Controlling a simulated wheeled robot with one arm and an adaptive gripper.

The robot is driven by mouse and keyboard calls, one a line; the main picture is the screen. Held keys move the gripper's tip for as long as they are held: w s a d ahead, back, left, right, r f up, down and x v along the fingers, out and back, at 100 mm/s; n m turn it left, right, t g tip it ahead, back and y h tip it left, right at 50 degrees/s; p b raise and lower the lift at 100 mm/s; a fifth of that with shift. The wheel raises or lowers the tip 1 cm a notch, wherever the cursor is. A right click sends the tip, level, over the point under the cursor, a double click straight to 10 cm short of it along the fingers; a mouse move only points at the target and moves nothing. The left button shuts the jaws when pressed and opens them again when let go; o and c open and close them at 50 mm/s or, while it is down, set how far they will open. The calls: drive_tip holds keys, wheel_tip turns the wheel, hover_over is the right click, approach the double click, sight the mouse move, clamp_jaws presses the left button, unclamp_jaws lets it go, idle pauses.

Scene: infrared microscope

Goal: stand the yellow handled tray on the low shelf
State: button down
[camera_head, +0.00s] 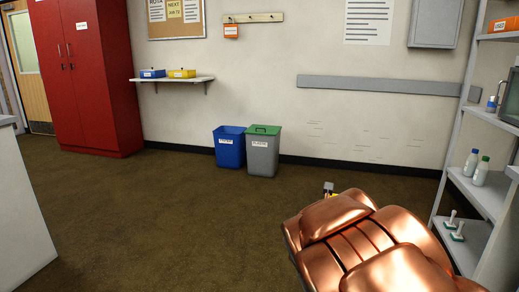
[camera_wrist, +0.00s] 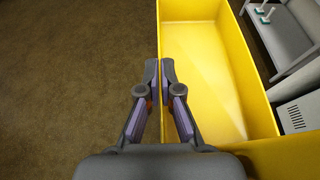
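A yellow open-topped tray (camera_wrist: 209,60) fills the middle right of the wrist view, upright and looking empty inside. My gripper (camera_wrist: 160,68) has its fingertips close together on either side of the tray's left wall, shut on it. A handle on the tray cannot be made out. In the head view my arm hides nearly all of the tray; only a scrap of yellow (camera_head: 333,194) shows. The grey rack's lowest visible shelf (camera_head: 476,243) is at the right, with two white-and-green handled items on it; this shelf also seems to show in the wrist view (camera_wrist: 290,40).
The rack's middle shelf (camera_head: 490,192) holds two bottles. A wall shelf (camera_head: 172,80) carries a blue box and a yellow box. Blue (camera_head: 229,150) and grey-green (camera_head: 263,155) bins stand by the wall. A vented pale box (camera_wrist: 297,114) is close right of the tray. Open floor lies left.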

wheel_tip(320, 180, up, 34)
drive_tip(key=p, duration=3.2)
drive_tip(key=shift+f, duration=0.25)
